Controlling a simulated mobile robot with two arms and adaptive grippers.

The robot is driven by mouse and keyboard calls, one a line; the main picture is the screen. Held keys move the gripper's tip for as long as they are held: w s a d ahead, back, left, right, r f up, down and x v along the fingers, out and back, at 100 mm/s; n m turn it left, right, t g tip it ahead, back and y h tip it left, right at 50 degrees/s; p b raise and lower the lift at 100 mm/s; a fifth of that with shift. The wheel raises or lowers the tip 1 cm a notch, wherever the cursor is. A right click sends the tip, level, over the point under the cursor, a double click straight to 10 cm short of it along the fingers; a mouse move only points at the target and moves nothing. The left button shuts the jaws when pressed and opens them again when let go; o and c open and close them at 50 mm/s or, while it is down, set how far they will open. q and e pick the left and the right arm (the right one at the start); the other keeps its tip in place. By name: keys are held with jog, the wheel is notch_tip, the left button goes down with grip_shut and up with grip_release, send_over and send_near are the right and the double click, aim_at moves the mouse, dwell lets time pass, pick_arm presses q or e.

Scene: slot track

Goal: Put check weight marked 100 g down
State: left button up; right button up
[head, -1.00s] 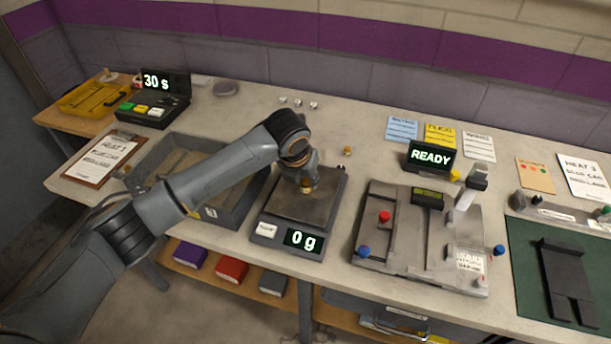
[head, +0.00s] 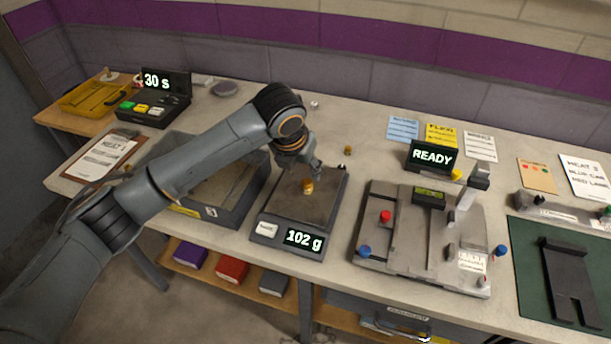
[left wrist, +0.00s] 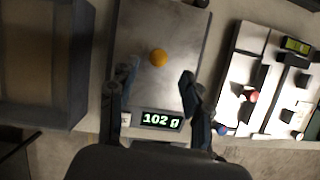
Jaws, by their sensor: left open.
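The brass check weight (head: 307,187) stands on the dark plate of the scale (head: 284,208), right of the plate's middle. The scale's display reads 102 g. In the left wrist view the weight (left wrist: 158,57) is a round golden top on the scale plate (left wrist: 136,22). My left gripper (head: 304,172) is open above the scale. In the left wrist view its two fingers (left wrist: 160,84) are spread apart, with the weight beyond and between them, touching neither. Any marking on the weight is too small to read. My right gripper is not in view.
A grey tray (head: 232,212) stands left of the scale. A fixture with red and blue knobs (head: 398,240) stands to the right, by a READY display (head: 431,157). A small brass weight (head: 348,150) stands behind the scale. A timer (head: 155,105) is at the back left.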

pick_arm(q)
jog(key=v, duration=0.6)
jog(key=shift+f, duration=0.1)
dwell(0.3)
